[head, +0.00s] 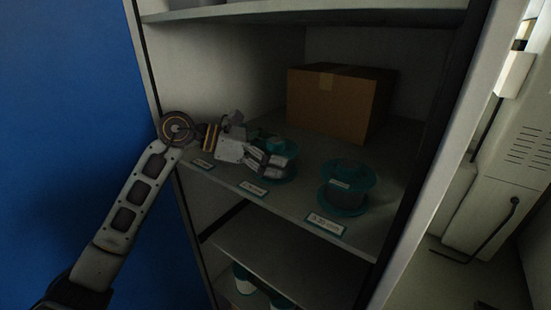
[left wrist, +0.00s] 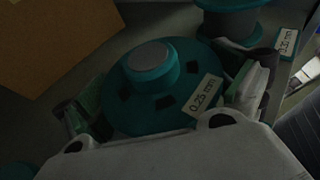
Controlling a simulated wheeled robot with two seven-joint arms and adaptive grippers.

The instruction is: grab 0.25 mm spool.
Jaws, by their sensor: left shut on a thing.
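The 0.25 mm spool (head: 281,146) is teal and stands upright on the shelf, near its front edge. In the left wrist view its teal top flange (left wrist: 146,105) with a grey-capped hub fills the middle, and its white label reads 0.25 mm. My left gripper (head: 270,164) reaches in from the left and is shut on this spool. In the left wrist view its fingers lie on either side of the flange. The spool's lower part is partly hidden by the fingers. My right gripper is in neither view.
A second teal spool (head: 347,188) stands to the right on the same shelf (head: 300,205). A cardboard box (head: 336,100) stands behind. Small label plates line the front edge. A shelf above and the cabinet's side walls bound the space; more spools (head: 243,279) sit below.

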